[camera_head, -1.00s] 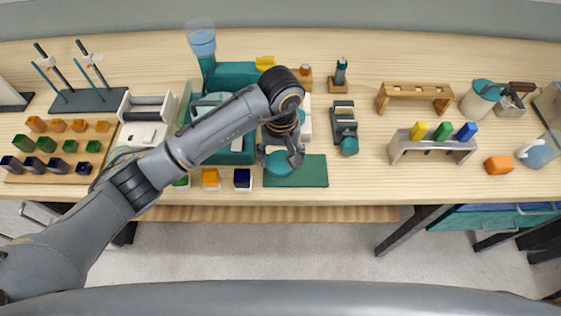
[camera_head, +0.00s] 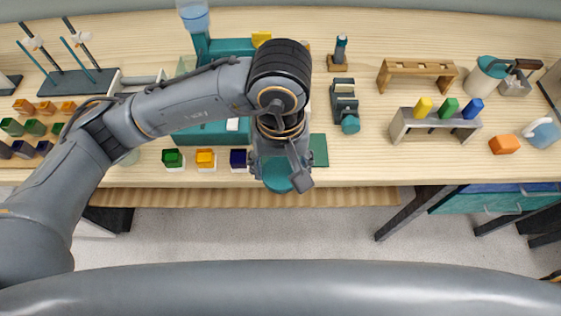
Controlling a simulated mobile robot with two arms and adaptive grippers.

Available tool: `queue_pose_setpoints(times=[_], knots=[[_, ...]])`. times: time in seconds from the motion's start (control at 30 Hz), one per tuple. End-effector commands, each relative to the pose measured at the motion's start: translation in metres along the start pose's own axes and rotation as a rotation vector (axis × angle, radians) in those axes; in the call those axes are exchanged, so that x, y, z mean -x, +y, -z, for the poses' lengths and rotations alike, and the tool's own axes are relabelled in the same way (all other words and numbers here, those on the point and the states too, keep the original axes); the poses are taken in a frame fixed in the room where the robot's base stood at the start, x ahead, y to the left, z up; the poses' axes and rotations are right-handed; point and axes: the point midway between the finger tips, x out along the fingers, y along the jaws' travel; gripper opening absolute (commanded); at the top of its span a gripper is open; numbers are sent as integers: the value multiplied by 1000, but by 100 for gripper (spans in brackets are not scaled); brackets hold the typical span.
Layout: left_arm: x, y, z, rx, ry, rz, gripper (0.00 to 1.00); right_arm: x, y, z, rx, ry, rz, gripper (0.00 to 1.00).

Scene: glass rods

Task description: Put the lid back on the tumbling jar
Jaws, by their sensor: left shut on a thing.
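My left gripper (camera_head: 281,178) is shut on a round teal lid (camera_head: 277,186), seen from above, at the bench's front edge. The lid appears raised above the bench, overlapping the front edge in the picture. A green mat (camera_head: 319,150) lies just behind and right of the gripper, partly covered by it. The tumbling jar cannot be clearly made out; my left arm covers much of the teal apparatus (camera_head: 200,138) behind it. My right gripper is not in view.
A dark clamp-like device (camera_head: 344,103) stands to the right. A grey rack with coloured blocks (camera_head: 436,124) is farther right. Bare bench lies between them.

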Motion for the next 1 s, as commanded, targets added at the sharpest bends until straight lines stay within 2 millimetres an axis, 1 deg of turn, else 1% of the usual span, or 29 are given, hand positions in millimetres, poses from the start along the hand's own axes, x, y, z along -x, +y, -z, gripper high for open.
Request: queue_pose_setpoints(times=[0.17,0.27,0.37,0.47,0.5,0.6,0.7,0.8,0.83,0.9,1.0], knots=[[0,-1,1,1,0,0,55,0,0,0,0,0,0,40],[-2,-12,6,5,-2,3,55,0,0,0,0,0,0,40],[-6,-37,15,8,-5,7,55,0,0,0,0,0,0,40],[-10,-72,25,10,-10,10,55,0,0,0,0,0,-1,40],[-11,-87,29,10,-10,9,55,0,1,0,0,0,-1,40],[-12,-122,34,9,-11,8,55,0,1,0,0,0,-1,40],[-11,-152,37,7,-8,5,55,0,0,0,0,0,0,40],[-9,-174,37,5,-3,3,55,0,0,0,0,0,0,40],[-9,-179,37,4,-2,2,55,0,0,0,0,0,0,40],[-8,-187,37,2,-1,1,55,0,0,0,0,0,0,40],[-7,-193,36,1,0,-1,55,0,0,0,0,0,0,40]])
